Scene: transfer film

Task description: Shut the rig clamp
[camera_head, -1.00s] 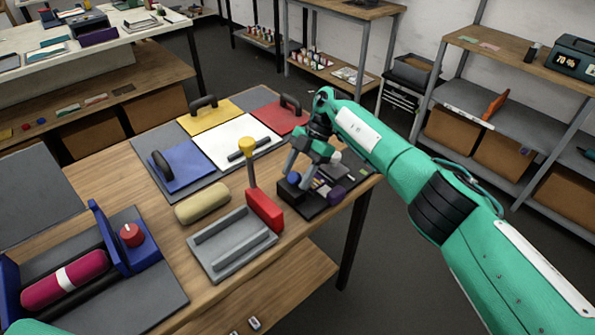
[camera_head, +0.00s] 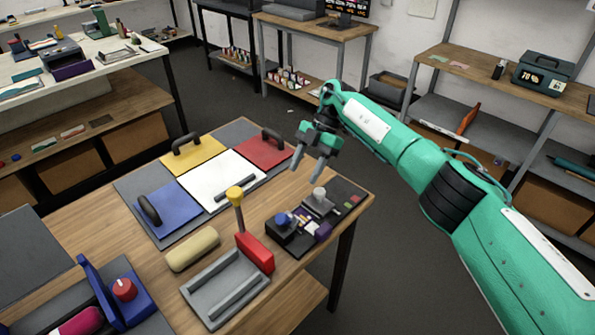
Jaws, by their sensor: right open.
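The rig is a grey tray (camera_head: 213,297) with a red block (camera_head: 255,253) at its far right side, near the table's right edge. A lever with a yellow knob (camera_head: 235,195) rises from the red block and stands nearly upright, so the part I take for the clamp looks raised. My right gripper (camera_head: 306,172) is open and empty. It hangs above the table, beyond and to the right of the yellow knob, apart from it. My left gripper is out of view.
A dark board (camera_head: 333,222) with a blue knob, a grey knob and small blocks lies below my right gripper. A tan roll (camera_head: 192,249) lies left of the lever. A panel board with blue (camera_head: 170,208), white, yellow and red plates lies behind. A blue bracket (camera_head: 103,290) with a red knob stands front left.

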